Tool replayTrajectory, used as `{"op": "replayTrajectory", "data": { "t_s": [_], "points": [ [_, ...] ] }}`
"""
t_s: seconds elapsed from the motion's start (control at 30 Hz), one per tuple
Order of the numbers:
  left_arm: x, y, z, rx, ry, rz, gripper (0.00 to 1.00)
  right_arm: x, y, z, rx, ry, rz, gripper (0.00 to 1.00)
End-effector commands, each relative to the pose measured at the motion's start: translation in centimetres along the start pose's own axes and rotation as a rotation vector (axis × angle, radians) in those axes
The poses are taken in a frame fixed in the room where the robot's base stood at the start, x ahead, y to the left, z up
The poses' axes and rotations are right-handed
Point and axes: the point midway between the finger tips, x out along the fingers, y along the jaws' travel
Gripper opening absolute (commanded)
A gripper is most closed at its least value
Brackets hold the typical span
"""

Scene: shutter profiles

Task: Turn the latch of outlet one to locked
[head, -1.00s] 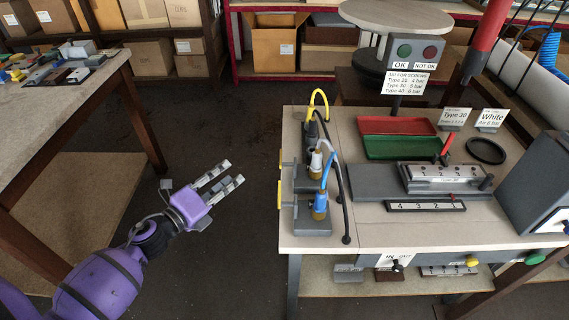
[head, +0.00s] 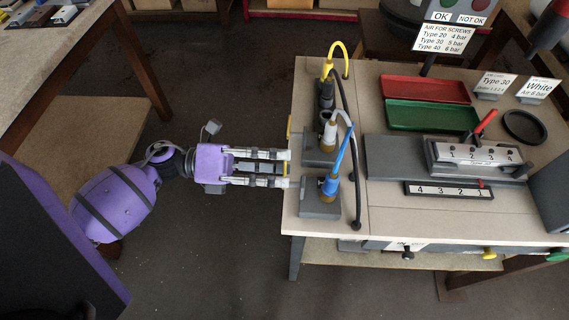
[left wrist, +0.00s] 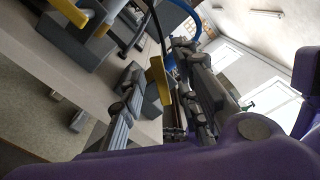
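Three grey outlet blocks stand along the table's left edge, with a blue plug (head: 331,183) in the nearest, a white-grey plug (head: 329,132) in the middle one and a yellow-corded plug (head: 326,90) in the farthest. I cannot read which is outlet one. A yellow latch handle (head: 289,127) shows at the edge by the middle block. My left gripper (head: 287,168) points right at the edge near the closest block, its fingers apart. In the left wrist view, a yellow handle (left wrist: 158,80) appears between the fingers; contact is unclear. My right gripper is not in view.
Red (head: 425,89) and green (head: 432,116) trays lie behind a numbered fixture (head: 475,155) with a red lever. A black cable runs right of the plugs. The floor left of the table is free around my left arm.

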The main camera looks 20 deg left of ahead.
Motion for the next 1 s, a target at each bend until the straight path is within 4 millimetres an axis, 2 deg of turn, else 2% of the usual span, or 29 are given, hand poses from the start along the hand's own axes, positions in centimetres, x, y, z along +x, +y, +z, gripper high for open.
{"op": "replayTrajectory", "data": {
  "t_s": [0.03,0.13,0.47,0.7,1.0],
  "points": [
    [0.7,-0.2,0.1,0.000,-0.002,-0.003,0.30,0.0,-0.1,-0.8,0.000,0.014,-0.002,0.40],
    [1.5,-0.1,0.1,0.001,-0.001,0.000,0.30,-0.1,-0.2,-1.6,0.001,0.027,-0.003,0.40],
    [2.0,0.1,-0.1,-0.001,-0.001,0.001,0.30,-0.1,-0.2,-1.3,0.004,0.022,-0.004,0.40],
    [2.0,0.1,-0.1,-0.001,-0.001,0.001,0.00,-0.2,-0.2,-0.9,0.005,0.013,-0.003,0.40],
    [2.0,0.1,0.0,-0.014,-0.001,0.002,0.00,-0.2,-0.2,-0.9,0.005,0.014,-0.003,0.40]
  ]
}}
